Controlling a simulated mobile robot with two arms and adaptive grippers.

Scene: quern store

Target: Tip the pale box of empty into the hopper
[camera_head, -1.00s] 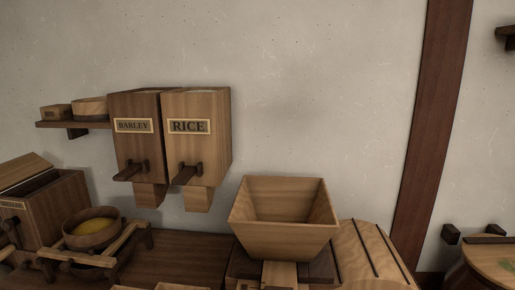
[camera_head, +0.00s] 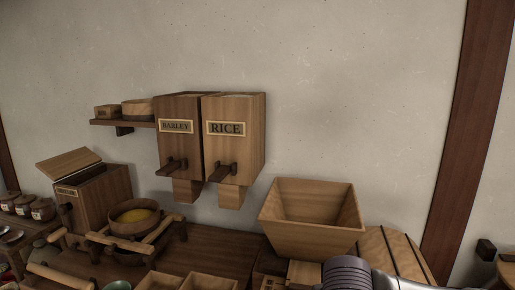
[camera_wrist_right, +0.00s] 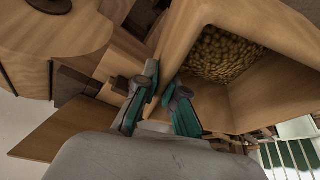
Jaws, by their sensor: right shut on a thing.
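The box holds a layer of small golden-brown grains (camera_wrist_right: 222,55). In the head view the wooden hopper (camera_head: 311,234), wide and flared, stands right of centre; the part of its inside that shows is bare. My right arm (camera_head: 348,274) enters at the bottom right, just below the hopper; its gripper and the held box are out of that view. My left gripper is in neither view.
Barley (camera_head: 179,145) and rice (camera_head: 234,148) dispensers hang on the wall left of the hopper. A bowl of yellow grain (camera_head: 135,217) sits in a wooden frame, beside an open chest (camera_head: 100,198). Small open boxes (camera_head: 209,281) stand at the front edge.

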